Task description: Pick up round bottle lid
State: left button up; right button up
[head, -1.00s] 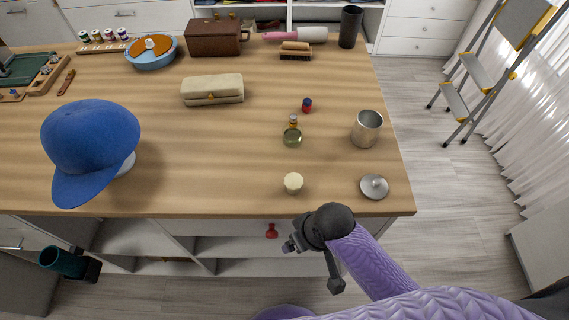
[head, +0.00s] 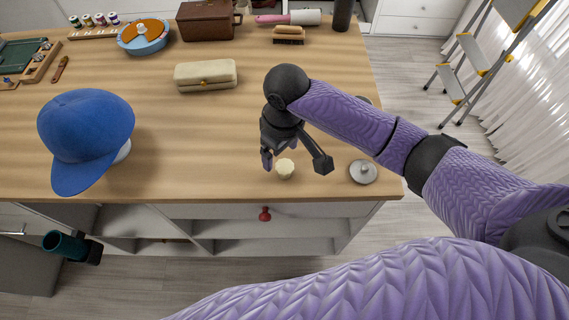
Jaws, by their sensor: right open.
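A small round cream lid (head: 285,169) with a scalloped edge lies on the wooden table near its front edge. My right gripper (head: 279,155) points down just above and behind it in the head view. Its jaws are open, with nothing seen between them; I cannot tell whether they touch the lid. A flat round silver lid (head: 363,172) with a small knob lies to the right, near the table's front right corner. The glass bottle seen earlier is hidden behind my right arm. My left gripper is out of view.
A blue cap (head: 85,138) sits at the left of the table (head: 190,150). A cream case (head: 205,76) lies behind the middle. The table's front left of the cream lid is clear.

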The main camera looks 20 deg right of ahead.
aim_at(285, 165)
jog(key=shift+w+d+r+h, duration=0.15)
jog(key=shift+w+d, duration=0.2)
jog(key=shift+d, duration=0.05)
jog(key=shift+w+d+r+h, duration=0.1)
jog(key=shift+w+d+h, duration=0.05)
jog(key=shift+w+d, duration=0.2)
jog(key=f+b, duration=0.1)
jog(key=f, duration=0.1)
jog(key=f+b, duration=0.1)
jog(key=f, duration=0.2)
jog(key=f+b, duration=0.1)
jog(key=f, duration=0.2)
jog(key=shift+s+a, duration=0.25)
jog(key=shift+f+b, duration=0.35)
jog(key=shift+f, duration=0.1)
jog(key=shift+r, duration=0.1)
jog(key=shift+c, duration=0.3)
jog(key=c, duration=1.1)
jog(key=shift+r, duration=0.1)
